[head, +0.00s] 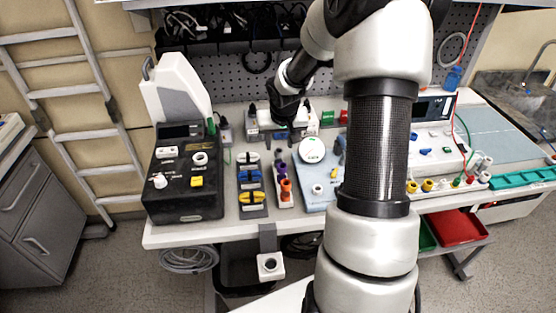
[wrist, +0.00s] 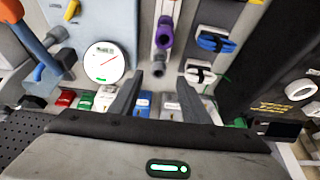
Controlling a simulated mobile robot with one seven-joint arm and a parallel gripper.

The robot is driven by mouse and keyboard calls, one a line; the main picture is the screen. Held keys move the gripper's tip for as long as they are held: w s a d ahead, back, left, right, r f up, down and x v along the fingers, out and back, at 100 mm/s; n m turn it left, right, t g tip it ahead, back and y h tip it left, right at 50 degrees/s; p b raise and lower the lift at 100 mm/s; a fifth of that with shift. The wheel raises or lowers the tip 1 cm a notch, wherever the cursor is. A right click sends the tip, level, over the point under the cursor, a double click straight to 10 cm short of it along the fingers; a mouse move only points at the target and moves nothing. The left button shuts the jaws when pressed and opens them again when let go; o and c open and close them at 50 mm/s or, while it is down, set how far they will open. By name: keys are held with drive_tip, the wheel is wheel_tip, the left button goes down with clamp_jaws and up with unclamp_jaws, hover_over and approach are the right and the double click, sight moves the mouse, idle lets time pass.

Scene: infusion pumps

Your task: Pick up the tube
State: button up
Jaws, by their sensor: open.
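My gripper (wrist: 159,78) is open in the wrist view, its two dark fingers apart with nothing held between them. In the head view my gripper (head: 284,118) hangs over the back of the workbench, its fingertips hard to make out. No part is clearly recognizable as the tube. A narrow white strip with a purple fitting (wrist: 165,32) lies beyond the fingertips in the wrist view. In the head view this purple fitting (head: 279,165) stands in line with an orange fitting (head: 285,185), in front of my gripper.
A black control box (head: 185,207) stands left of a block with blue and yellow clips (head: 252,197). A round white gauge (head: 312,149) sits on a light-blue panel. Small red, green and white blocks (wrist: 85,103) line the back near the pegboard (head: 230,80). My arm hides part of the bench.

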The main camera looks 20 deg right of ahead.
sight(278, 151)
drive_tip(key=x, duration=0.7)
drive_tip(key=shift+w+d+f, duration=0.1)
drive_tip(key=shift+w+d, duration=0.1)
drive_tip(key=shift+w, duration=0.15)
drive_tip(key=c, duration=1)
